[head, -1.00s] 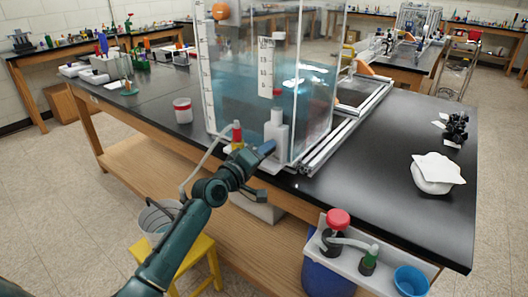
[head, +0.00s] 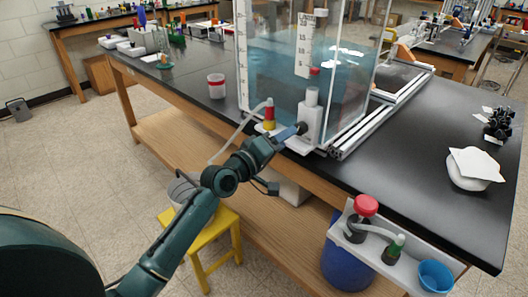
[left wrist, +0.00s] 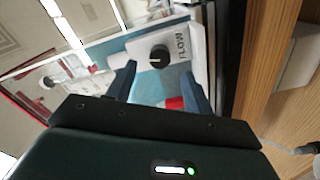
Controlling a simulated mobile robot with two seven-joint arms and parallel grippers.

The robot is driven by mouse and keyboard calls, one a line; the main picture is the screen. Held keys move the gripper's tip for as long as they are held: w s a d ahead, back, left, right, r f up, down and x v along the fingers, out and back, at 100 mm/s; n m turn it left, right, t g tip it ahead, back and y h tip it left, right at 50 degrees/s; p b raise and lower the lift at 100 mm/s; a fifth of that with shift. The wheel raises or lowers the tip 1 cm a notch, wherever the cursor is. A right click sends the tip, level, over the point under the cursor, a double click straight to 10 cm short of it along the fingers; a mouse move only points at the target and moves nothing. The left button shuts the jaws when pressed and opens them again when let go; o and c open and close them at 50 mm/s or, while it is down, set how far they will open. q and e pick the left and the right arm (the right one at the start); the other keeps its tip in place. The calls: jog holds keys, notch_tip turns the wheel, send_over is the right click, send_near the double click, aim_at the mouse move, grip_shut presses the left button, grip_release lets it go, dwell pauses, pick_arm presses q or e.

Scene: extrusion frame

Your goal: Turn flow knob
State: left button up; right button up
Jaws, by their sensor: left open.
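The flow knob (left wrist: 159,57) is a round black knob with a white pointer line on a white plate marked FLOW (left wrist: 182,45). In the head view the knob (head: 302,128) is a small dark spot on the white pump unit (head: 312,112) at the water tank's front corner. My left gripper (head: 291,132) reaches it from the left. In the left wrist view the gripper (left wrist: 160,70) is open, with one finger on each side and the knob centred just past the fingertips. No finger visibly touches it. My right gripper is out of view.
The clear tank (head: 285,65) of blue water stands on the black bench (head: 420,170). A hose and a red-and-yellow fitting (head: 269,115) sit left of the pump unit. A yellow stool (head: 205,245) stands below my arm. A red-capped bottle (head: 363,215) is at the front.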

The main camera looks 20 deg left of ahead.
pick_arm(q)
jog(key=v, duration=0.7)
jog(key=shift+s+b, duration=0.25)
jog(key=shift+b, duration=0.05)
